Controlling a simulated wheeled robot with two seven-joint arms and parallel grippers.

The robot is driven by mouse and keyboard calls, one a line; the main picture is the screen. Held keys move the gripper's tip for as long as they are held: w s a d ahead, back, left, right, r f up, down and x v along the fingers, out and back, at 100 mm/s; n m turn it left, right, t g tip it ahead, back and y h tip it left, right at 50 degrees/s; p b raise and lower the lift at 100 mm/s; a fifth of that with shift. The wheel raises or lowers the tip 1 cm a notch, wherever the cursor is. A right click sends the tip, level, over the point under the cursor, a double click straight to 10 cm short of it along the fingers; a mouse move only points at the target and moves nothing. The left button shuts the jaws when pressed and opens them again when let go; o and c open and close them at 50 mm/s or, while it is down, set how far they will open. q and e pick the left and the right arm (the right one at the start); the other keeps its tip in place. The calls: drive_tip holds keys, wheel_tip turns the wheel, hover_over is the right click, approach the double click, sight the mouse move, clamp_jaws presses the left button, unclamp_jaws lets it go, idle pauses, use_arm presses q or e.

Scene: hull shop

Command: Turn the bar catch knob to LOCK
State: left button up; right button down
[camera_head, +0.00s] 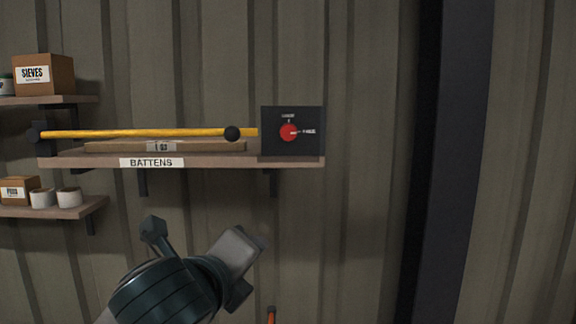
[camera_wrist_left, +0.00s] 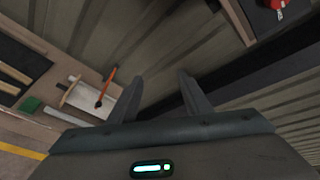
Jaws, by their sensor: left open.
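The bar catch is a dark square box (camera_head: 310,148) at the right end of the battens shelf. Its round red knob (camera_head: 288,132) has a pale pointer mark that appears to point right, toward a small label; another label is above it. Both labels are too small to read surely. In the left wrist view the red knob (camera_wrist_left: 277,4) is cut off by the top edge. A yellow bar (camera_head: 140,133) with a black ball (camera_head: 232,133) runs left from the box. My left gripper (camera_head: 262,243) is below the shelf, apart from the knob; its fingers (camera_wrist_left: 160,82) are open and empty.
The battens shelf (camera_head: 225,161) carries a long flat package (camera_head: 100,146). Small shelves at left hold a sieves box (camera_head: 45,75), a smaller box and white pots. The left wrist view shows a bench with an orange-handled tool (camera_wrist_left: 106,87). A dark post (camera_head: 465,160) stands right.

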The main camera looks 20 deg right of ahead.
use_arm(q)
drive_tip(key=s+d+r+m+t, duration=0.2)
drive_tip(key=r+m, duration=0.3)
drive_tip(key=r, duration=0.4)
drive_tip(key=s+d+r+m+t+y, duration=0.1)
drive_tip(key=s+r+m, duration=0.4)
drive_tip(key=r, duration=0.5)
drive_tip(key=shift+s+d+r+m+t, duration=0.2)
drive_tip(key=shift+d+m+t, duration=0.5)
drive_tip(key=shift+d+t, duration=0.1)
use_arm(e)
drive_tip(key=shift+d, duration=0.3)
use_arm(q)
drive_tip(key=shift+w, duration=0.1)
use_arm(e)
drive_tip(key=shift+a+r, duration=0.1)
drive_tip(key=shift+r, duration=0.1)
use_arm(q)
drive_tip(key=p, duration=1)
approach(288, 133)
drive_tip(key=x, duration=0.7)
drive_tip(key=shift+w+d+r, duration=0.1)
drive_tip(key=shift+w+r, duration=0.05)
drive_tip(key=shift+w, duration=0.15)
drive_tip(key=shift+w+d, duration=0.15)
drive_tip(key=shift+w, duration=0.35)
use_arm(e)
wheel_tip(288, 133, up, 9)
drive_tip(key=shift+r, duration=0.2)
